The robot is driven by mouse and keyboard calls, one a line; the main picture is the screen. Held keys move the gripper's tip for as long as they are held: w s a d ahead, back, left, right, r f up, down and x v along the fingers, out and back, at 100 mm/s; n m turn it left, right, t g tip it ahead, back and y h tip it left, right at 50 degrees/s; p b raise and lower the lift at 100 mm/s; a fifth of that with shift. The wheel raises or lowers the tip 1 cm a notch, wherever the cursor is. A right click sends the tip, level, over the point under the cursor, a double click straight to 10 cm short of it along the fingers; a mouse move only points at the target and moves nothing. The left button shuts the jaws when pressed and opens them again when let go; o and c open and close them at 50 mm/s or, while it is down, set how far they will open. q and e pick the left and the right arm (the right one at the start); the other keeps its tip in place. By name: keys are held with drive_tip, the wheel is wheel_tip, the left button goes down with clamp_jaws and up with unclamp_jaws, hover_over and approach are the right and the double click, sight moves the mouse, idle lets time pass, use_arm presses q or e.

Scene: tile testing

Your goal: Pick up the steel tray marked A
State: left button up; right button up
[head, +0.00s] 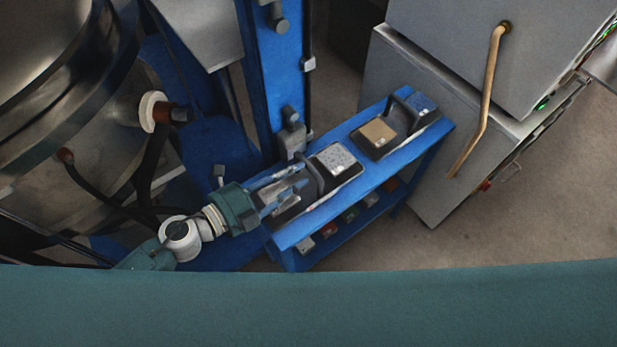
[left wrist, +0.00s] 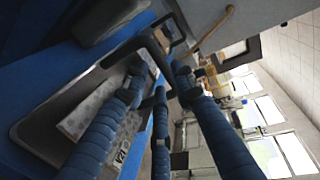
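A steel tray (left wrist: 38,130) with a speckled light tile (left wrist: 85,108) and an arched black handle (left wrist: 128,48) lies close below my left gripper in the left wrist view. Contact cannot be made out. My right gripper is not in view.
The trays stand on a blue bench (head: 376,172). Farther along it are a tan tile (head: 377,133), another black handle and a blue tile (head: 423,103). Small items sit on a lower shelf. A blue column (head: 272,75) stands behind; a grey cabinet (head: 400,85) stands at right.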

sight(307, 164)
use_arm(q)
drive_tip(key=x, duration=0.2)
drive_tip(key=p+x, duration=0.1)
drive_tip(key=shift+w+d+r, duration=0.15)
drive_tip(key=shift+w+d, duration=0.05)
drive_tip(key=shift+w, duration=0.2)
drive_tip(key=shift+w+d+f, duration=0.2)
drive_tip(key=shift+d, duration=0.05)
drive_tip(key=shift+w+d, duration=0.1)
drive_tip(key=shift+d, duration=0.05)
clamp_jaws()
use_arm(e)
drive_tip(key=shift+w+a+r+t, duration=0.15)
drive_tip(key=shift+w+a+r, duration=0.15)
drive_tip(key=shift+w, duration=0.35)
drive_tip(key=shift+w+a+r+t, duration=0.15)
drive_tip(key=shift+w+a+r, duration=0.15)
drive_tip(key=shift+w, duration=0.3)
